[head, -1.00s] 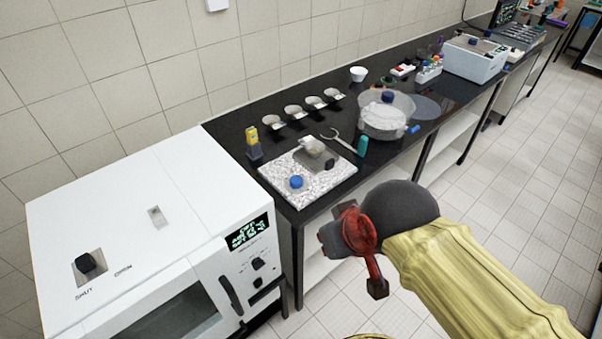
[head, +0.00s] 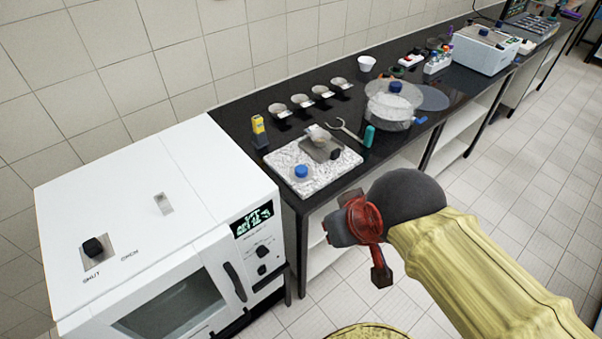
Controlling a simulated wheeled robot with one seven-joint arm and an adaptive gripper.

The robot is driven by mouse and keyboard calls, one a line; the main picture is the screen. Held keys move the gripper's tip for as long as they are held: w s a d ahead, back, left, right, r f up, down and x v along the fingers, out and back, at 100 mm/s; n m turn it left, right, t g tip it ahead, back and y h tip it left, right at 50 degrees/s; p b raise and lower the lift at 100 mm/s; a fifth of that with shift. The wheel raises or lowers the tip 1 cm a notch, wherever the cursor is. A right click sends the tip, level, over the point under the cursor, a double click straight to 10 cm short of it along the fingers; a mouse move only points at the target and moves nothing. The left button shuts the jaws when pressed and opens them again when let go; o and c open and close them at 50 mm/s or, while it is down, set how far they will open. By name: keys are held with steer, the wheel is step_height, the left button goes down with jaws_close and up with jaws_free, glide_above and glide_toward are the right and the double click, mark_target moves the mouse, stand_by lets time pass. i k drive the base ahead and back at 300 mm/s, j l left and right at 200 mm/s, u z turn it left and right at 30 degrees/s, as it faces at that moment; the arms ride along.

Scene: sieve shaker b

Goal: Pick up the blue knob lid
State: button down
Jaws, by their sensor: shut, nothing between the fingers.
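Two blue-knobbed things show on the dark bench in the head view, and I cannot tell which is the named lid. A bright blue knob (head: 301,171) sits on a small clear piece on the speckled board (head: 313,185), near its front left corner. A darker blue knob (head: 396,87) tops a clear round lid (head: 380,93) over a clear vessel (head: 387,119) further along the bench. My gripper (head: 332,235), red and dark grey, is in front of the bench edge, pointing left. It is shut and empty, apart from both knobs.
A white oven-like machine (head: 150,215) stands at the left, beside the bench. A grey device (head: 320,148) shares the board. A wrench (head: 346,131), a teal cylinder (head: 369,136), a yellow-topped tool (head: 259,131) and several small dishes (head: 301,102) lie around. Open floor lies right.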

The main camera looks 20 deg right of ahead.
mark_target(299, 173)
steer(key=i+j, duration=0.7)
steer(key=i+z, duration=0.05)
steer(key=i, duration=0.1)
